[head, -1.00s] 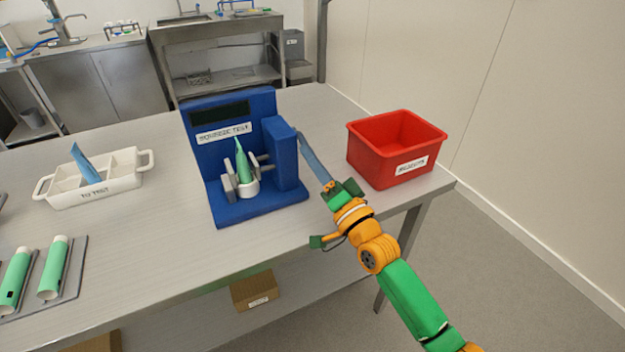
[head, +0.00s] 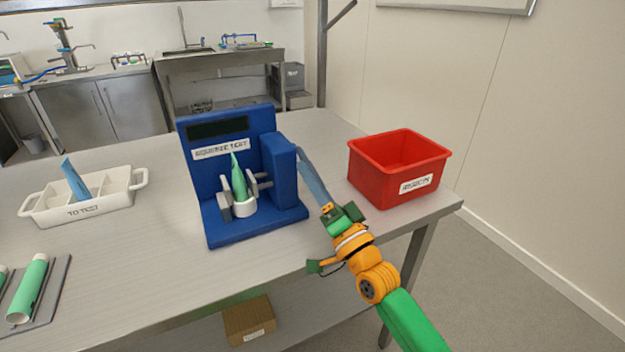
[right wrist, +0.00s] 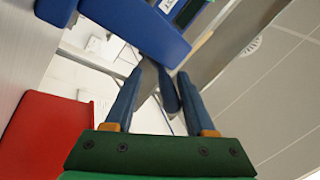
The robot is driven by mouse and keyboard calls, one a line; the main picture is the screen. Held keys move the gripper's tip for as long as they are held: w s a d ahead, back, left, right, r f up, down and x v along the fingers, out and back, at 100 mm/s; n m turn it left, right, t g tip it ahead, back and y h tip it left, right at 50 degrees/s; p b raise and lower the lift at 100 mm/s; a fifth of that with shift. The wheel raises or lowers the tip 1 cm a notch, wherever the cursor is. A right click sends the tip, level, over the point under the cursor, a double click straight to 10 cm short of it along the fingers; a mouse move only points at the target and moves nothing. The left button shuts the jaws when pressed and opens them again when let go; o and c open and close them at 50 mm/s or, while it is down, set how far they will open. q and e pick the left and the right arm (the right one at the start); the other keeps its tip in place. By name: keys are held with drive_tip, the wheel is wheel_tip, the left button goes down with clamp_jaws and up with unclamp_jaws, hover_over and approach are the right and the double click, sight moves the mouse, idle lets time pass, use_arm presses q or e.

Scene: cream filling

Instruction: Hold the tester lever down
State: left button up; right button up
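The blue tester (head: 235,222), labelled SQUEEZE TEST, stands on the table. A green tube (head: 238,180) stands upright in its white cup (head: 244,208), between two grey jaws. My right gripper (head: 304,160) reaches to the right side of the tester's blue housing (head: 280,175). In the right wrist view its two blue fingers are apart, and the dark blue lever (right wrist: 169,92) runs between them near the tips. I cannot tell whether a finger touches the lever. In the head view the lever is hard to separate from the fingers. My left gripper is not in view.
A red bin (head: 385,185) stands close to the right of my right gripper. A white divided tray (head: 85,208) holding a blue tube (head: 73,180) is at the left. A green tube (head: 27,290) lies on a grey rack at the front left. The table before the tester is clear.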

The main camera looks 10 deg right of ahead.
drive_tip(key=shift+s+f, duration=0.1)
drive_tip(key=v, duration=0.6)
drive_tip(key=shift+f+b, duration=0.1)
drive_tip(key=shift+b, duration=0.25)
drive_tip(key=shift+s+d, duration=0.25)
drive_tip(key=shift+s, duration=0.15)
